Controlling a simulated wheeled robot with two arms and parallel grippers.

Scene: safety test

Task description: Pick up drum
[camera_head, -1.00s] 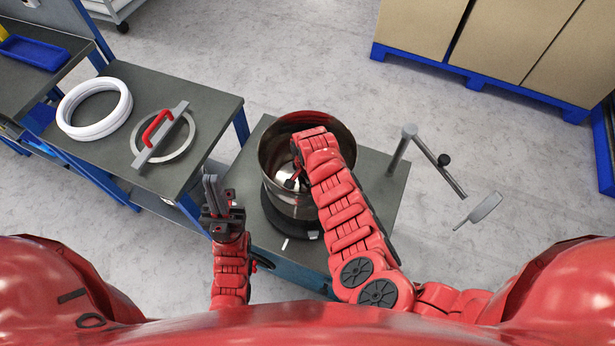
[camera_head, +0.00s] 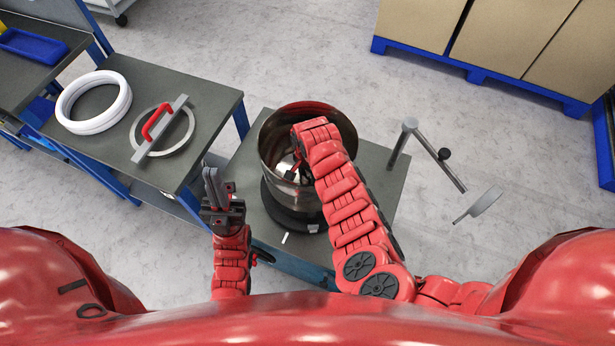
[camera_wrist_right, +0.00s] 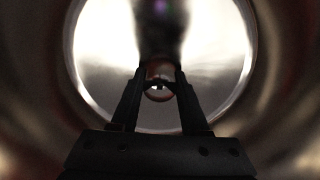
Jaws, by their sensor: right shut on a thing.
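The drum is a shiny, open metal vessel (camera_head: 285,178) standing upright on a black round base (camera_head: 290,216) on a small grey table. My right gripper (camera_head: 298,172) reaches down inside it from above, partly hidden by my arm. In the right wrist view its two fingers close in on a small round knob (camera_wrist_right: 158,92) at the middle of the drum's bright bottom (camera_wrist_right: 100,75). I cannot tell whether the drum is clear of its base. My left gripper (camera_head: 214,184) is empty, left of the drum, fingers pointing up in the picture; its finger gap is unclear.
A side table at the left holds a white ring (camera_head: 70,104) and a round lid with a red handle (camera_head: 157,121). A metal post with an arm (camera_head: 402,142) stands right of the drum. Wooden-faced cabinets (camera_head: 530,45) are at the back right, with clear floor before them.

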